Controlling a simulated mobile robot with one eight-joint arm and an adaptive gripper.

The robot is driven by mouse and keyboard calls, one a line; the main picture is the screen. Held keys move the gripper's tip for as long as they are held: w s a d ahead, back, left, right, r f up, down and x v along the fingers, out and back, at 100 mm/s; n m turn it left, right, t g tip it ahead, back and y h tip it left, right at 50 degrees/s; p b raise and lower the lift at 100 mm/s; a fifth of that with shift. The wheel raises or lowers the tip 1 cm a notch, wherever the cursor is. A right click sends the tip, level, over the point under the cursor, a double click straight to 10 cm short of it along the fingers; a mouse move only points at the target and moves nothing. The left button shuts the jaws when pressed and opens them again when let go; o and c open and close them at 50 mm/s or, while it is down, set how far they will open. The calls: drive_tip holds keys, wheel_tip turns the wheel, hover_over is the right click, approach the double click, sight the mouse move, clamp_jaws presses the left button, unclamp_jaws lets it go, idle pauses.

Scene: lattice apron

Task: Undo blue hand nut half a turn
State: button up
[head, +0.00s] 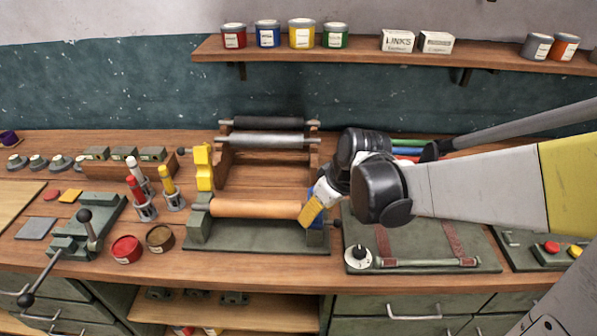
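A small blue part, likely the blue hand nut (305,222), shows at the right end of the tan roller (255,208) on the green stand in the head view. My gripper (312,212) is at that end, with a yellow finger angled down in front of the blue part. The finger and my wrist hide most of the blue part. I cannot tell whether the finger touches it, or whether the gripper is open or shut.
A yellow upright lever-like piece (203,167) stands left of the roller. Behind are dark and grey rollers (268,138) in a wooden rack. Red (126,249) and brown (160,238) tins stand at left. A green board with a white dial (359,256) lies at right.

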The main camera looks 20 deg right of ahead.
drive_tip(key=v, duration=1.1)
drive_tip(key=shift+s+r, duration=0.2)
drive_tip(key=shift+r, duration=0.15)
drive_tip(key=w+a+m+g+h+p, duration=0.2)
drive_tip(key=w+m+g+p, duration=0.25)
drive_tip(key=m, duration=0.55)
drive_tip(key=shift+t, duration=0.25)
wheel_tip(320, 180, down, 11)
drive_tip(key=b, duration=0.3)
drive_tip(key=shift+f, duration=0.2)
